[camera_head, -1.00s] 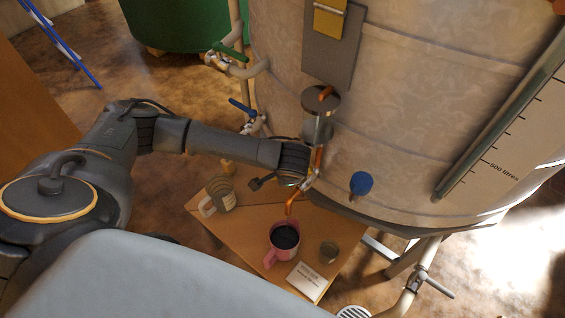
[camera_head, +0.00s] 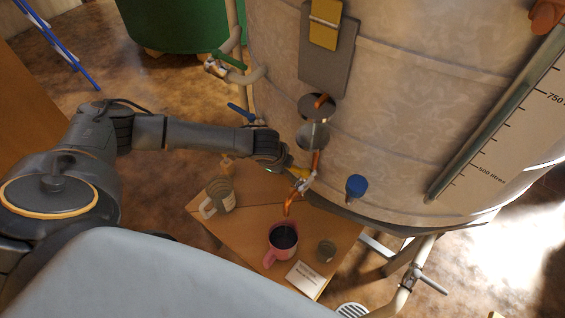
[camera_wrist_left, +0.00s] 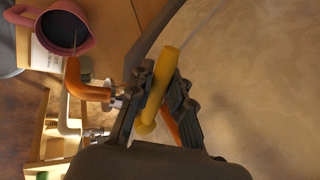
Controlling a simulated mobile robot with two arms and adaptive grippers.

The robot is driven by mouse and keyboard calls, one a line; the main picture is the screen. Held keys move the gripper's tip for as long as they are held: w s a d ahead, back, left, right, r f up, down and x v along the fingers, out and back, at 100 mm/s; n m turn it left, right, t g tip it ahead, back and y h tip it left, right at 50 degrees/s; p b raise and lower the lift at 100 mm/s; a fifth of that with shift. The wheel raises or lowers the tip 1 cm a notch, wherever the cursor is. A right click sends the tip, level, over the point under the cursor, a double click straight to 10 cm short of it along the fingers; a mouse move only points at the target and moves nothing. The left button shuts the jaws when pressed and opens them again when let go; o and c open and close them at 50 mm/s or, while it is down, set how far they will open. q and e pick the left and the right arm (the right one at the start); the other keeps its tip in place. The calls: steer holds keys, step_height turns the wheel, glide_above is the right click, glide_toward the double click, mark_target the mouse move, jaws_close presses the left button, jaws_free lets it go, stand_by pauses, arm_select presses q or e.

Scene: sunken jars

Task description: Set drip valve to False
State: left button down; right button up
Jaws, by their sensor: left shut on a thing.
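The drip valve (camera_head: 304,184) is a small metal tap low on the tank, with a copper spout (camera_head: 289,203) and a yellow handle (camera_head: 298,172). In the left wrist view the yellow handle (camera_wrist_left: 161,82) lies between the fingers of my left gripper (camera_wrist_left: 157,90), which is shut on it. In the head view my left gripper (camera_head: 283,167) is at the valve's left side and its fingertips are partly hidden. A pink mug (camera_head: 283,238) of dark liquid stands below the spout. A thin line shows at the mug in the left wrist view. My right gripper is not in view.
The large pale tank (camera_head: 400,110) rises behind the valve. A wooden stand (camera_head: 250,248) carries a striped mug (camera_head: 221,194), a small jar (camera_head: 326,250) and a white card (camera_head: 304,277). A blue knob (camera_head: 356,186) sticks out to the right; a blue-handled tap (camera_head: 241,113) is at left.

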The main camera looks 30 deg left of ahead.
arm_select(q)
steer(key=shift+w+a+m+p, duration=0.1)
steer(key=shift+w+m+p, duration=0.25)
steer(key=shift+m, duration=0.15)
steer(key=w+m+h, duration=0.1)
steer(key=m, duration=0.1)
steer(key=shift+w+m+h, duration=0.2)
steer(key=shift+m+h, duration=0.1)
steer(key=shift+r, duration=0.1)
steer(key=c, duration=1.1)
jaws_free()
steer(key=shift+w, duration=0.25)
steer(key=shift+c, duration=0.6)
